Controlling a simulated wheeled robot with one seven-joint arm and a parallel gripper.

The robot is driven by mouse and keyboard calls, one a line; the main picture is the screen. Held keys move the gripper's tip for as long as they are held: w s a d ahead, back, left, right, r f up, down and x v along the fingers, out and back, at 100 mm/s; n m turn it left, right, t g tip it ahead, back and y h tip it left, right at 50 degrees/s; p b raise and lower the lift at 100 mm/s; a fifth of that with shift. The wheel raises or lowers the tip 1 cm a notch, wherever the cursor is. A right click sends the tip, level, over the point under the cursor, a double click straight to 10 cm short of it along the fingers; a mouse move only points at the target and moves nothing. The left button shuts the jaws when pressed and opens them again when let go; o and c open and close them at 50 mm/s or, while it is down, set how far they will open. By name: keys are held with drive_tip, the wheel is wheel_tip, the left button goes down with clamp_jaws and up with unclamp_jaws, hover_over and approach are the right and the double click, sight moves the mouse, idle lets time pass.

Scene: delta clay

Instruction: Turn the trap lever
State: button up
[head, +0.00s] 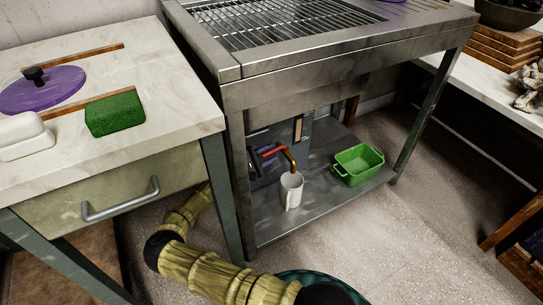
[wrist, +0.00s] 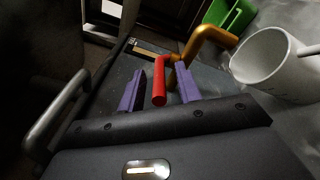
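The red trap lever (head: 272,152) is on the lower shelf under the grill, next to a copper spout (head: 290,158). In the wrist view the red lever (wrist: 160,82) lies between the two purple fingers of my gripper (wrist: 160,88), its rounded end toward the camera. Gaps show on both sides of it, so the fingers are open around it and not visibly touching it. The copper spout (wrist: 207,36) is just beyond the right finger. In the head view my gripper (head: 257,160) is partly hidden at the lever's left.
A white mug (head: 291,191) stands under the spout, close to my gripper's right. A green tub (head: 358,164) sits farther right on the metal shelf (head: 325,200). The grill's front leg (head: 240,180) and the drawer handle (head: 120,200) are near my arm.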

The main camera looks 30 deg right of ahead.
drive_tip(key=shift+w+d, duration=0.1)
drive_tip(key=shift+d, duration=0.5)
drive_tip(key=shift+c, duration=0.2)
clamp_jaws()
